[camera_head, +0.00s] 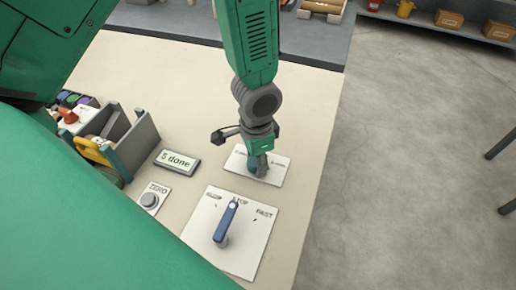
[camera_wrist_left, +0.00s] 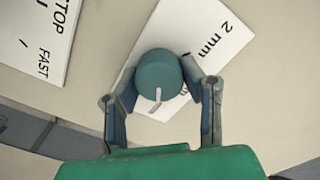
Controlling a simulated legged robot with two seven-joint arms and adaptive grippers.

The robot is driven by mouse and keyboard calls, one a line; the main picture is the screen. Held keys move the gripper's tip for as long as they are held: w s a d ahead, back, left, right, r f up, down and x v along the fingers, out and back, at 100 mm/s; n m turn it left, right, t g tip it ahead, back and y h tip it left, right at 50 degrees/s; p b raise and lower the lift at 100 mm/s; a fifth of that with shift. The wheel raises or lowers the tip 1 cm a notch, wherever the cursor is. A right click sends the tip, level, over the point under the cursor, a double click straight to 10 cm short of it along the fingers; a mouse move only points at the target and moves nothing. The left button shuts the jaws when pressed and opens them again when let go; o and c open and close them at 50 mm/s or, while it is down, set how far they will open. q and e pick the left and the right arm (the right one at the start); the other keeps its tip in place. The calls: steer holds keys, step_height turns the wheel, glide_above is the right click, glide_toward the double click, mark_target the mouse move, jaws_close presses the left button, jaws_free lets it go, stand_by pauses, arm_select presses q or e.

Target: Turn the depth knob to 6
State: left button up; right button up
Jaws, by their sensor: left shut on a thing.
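The depth knob (camera_wrist_left: 158,72) is a round teal knob with a white pointer line, set on a white label plate (camera_wrist_left: 212,25) printed with "2 mm" and another marking that is partly covered. My left gripper (camera_wrist_left: 162,88) has one finger on each side of the knob and is shut on it. In the head view my left gripper (camera_head: 259,168) reaches down onto the plate (camera_head: 277,172) and hides most of the knob. I cannot read a 6 on the plate. My right gripper is not in view.
A display (camera_head: 177,161) reads "5 done". Nearby are a ZERO button (camera_head: 149,200) and a blue lever (camera_head: 226,221) on a plate marked STOP and FAST. A grey tool holder (camera_head: 130,135) stands at left. The bench's right edge is close to the plates.

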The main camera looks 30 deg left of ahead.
arm_select(q)
steer(key=shift+s, duration=0.15)
steer(key=o, duration=1.1)
steer(key=shift+o, duration=0.2)
steer(key=shift+a+r, duration=0.1)
steer(key=shift+r, duration=0.3)
step_height(320, 180, up, 11)
